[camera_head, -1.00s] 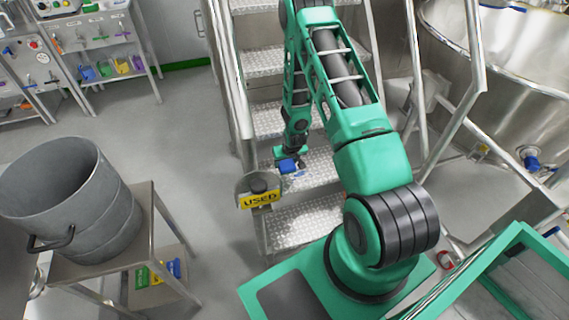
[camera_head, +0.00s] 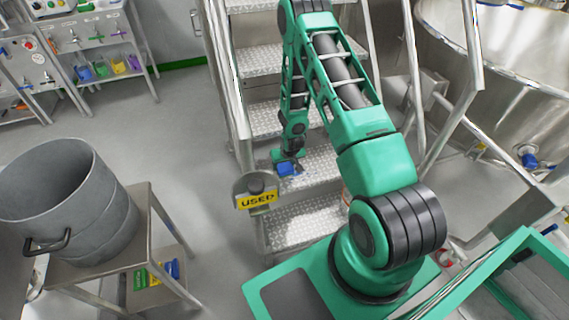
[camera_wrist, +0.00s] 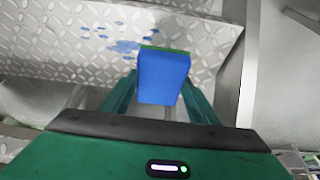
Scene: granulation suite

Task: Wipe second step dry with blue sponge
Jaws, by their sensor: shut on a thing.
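My gripper (camera_head: 288,158) is shut on the blue sponge (camera_head: 287,169) and holds it at the second step (camera_head: 322,168) of the metal stairs, near the step's left side. In the wrist view the blue sponge (camera_wrist: 163,78) sits between the two green fingers, with a green layer along its far edge. Beyond it, blue wet spots (camera_wrist: 122,45) lie on the patterned tread, some close to the sponge's far left corner. I cannot tell whether the sponge touches the tread.
A round holder with a yellow USED sign (camera_head: 257,200) hangs at the left of the stairs. A grey bucket (camera_head: 112,215) stands on a metal stand at left. Handrails (camera_head: 232,90) flank the steps. A large steel vessel (camera_head: 510,85) is at right. Floor between stand and stairs is clear.

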